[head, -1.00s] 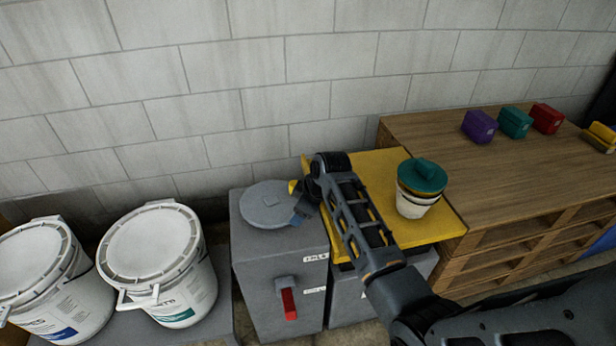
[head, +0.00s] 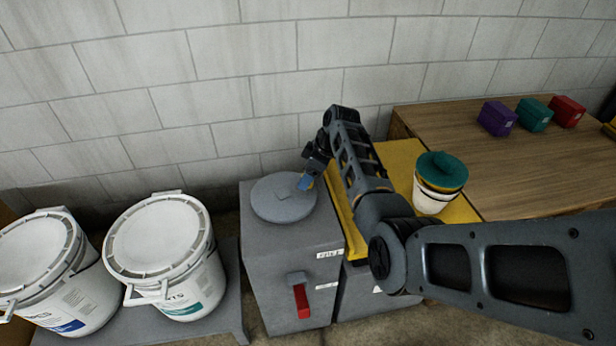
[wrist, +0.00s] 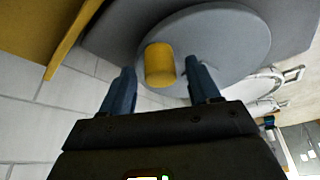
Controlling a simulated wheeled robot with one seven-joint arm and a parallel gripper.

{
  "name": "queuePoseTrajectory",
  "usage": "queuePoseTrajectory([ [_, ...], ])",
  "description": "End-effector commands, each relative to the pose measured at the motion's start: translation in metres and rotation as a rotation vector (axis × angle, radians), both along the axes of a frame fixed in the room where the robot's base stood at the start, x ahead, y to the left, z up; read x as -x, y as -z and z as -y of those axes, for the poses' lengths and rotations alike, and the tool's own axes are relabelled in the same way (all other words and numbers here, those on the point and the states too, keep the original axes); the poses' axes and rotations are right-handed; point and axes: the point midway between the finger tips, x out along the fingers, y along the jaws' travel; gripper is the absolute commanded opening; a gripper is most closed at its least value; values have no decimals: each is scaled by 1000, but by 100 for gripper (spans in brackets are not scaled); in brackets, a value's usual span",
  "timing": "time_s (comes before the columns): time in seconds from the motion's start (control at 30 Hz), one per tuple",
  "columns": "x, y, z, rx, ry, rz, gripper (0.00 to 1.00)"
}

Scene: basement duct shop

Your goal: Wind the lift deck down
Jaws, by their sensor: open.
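The lift's grey housing (head: 290,255) has a round grey wheel (head: 275,205) on top. A yellow knob (wrist: 160,64) stands up near the wheel's rim in the wrist view; the gripper hides it in the head view. My gripper (head: 305,183) is at the wheel's far right side. In the wrist view its two blue fingers are apart, with the knob just beyond and between the tips; I cannot tell if they touch it. The yellow lift deck (head: 405,165) is right of the housing, partly behind my arm. It carries a white tub with a teal top (head: 438,180).
A red-handled lever (head: 301,300) is on the housing's front. White buckets (head: 165,255) stand at left. A block wall is close behind.

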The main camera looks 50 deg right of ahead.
Motion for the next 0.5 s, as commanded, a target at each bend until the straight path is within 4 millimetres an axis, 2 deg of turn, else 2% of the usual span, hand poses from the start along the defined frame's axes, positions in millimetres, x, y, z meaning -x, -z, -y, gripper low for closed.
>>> queuePoseTrajectory([
  [0.1,-2,7,-2,0,0,0,61],
  [0.37,-3,9,-2,1,0,0,61],
  [0.5,-3,9,-2,1,0,0,51],
])
